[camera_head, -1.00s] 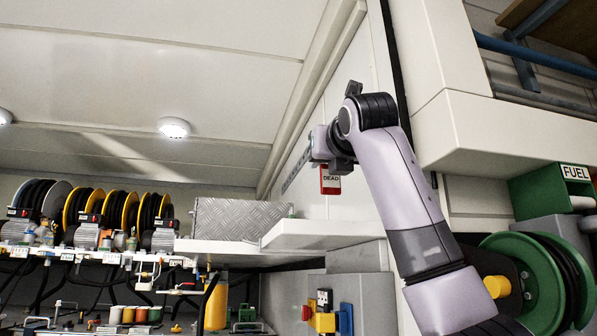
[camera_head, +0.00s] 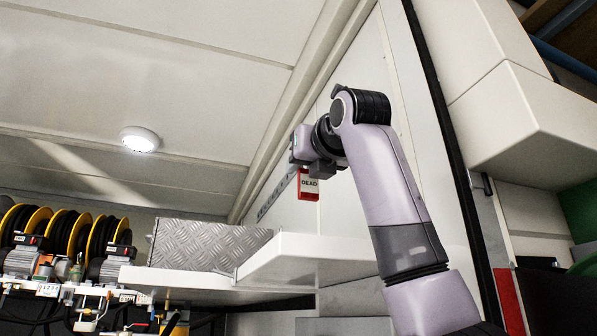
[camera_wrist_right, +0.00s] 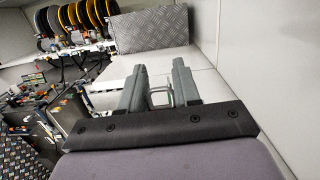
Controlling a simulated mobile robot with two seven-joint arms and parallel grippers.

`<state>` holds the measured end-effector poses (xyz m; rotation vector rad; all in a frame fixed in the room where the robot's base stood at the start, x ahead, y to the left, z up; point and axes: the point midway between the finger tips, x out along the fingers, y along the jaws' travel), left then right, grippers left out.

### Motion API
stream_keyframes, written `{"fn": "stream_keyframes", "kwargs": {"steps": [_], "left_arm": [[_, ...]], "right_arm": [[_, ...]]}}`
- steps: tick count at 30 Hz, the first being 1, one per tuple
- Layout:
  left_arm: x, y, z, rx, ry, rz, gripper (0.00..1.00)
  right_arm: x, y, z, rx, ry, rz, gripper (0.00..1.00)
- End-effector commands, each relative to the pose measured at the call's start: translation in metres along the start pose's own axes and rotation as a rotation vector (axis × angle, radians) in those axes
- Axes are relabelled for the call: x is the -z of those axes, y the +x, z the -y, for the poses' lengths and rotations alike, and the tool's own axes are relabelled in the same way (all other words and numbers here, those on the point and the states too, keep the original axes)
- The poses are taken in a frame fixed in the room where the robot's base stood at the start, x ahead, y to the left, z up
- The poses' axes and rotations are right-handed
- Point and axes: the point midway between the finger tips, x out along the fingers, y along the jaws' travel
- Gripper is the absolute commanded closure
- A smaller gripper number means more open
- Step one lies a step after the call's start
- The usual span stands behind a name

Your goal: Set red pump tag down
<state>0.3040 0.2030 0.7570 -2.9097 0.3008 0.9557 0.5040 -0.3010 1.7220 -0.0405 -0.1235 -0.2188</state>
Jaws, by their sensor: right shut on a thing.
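The red pump tag (camera_head: 308,186), with a white label reading DEAD, hangs below my right gripper (camera_head: 303,158) in the head view, in front of the pale wall and above a white shelf. My right gripper is shut on it. In the right wrist view the two grey fingers (camera_wrist_right: 159,90) stand either side of a small grey loop (camera_wrist_right: 159,97); the red part of the tag is hidden there. My left gripper is in neither view.
The white shelf (camera_head: 318,262) lies below the tag, with bare top at its right part. A tread-plate box (camera_head: 205,247) stands on its left part. A slotted rail (camera_head: 272,200) runs along the wall behind. Yellow hose reels (camera_head: 70,232) are at far left.

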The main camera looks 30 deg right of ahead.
Motion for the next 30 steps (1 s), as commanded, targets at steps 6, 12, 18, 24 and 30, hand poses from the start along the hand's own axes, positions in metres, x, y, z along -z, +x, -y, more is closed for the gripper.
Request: {"fn": "stream_keyframes", "kwargs": {"steps": [6,12,18,24,30], "left_arm": [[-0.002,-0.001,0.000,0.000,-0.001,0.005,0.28],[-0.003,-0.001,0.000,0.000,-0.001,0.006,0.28],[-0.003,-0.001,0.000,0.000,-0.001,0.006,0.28],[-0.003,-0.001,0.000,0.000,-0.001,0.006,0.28],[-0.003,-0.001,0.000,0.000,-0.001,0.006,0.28]], "right_arm": [[0.013,-0.001,0.000,-0.001,0.001,0.000,1.00],[0.035,-0.003,-0.001,-0.001,0.000,-0.001,1.00],[0.055,-0.006,-0.001,0.000,0.001,-0.001,1.00],[0.065,-0.008,-0.001,0.000,0.001,0.000,1.00],[0.067,-0.009,-0.001,0.001,0.001,0.000,1.00]]}}
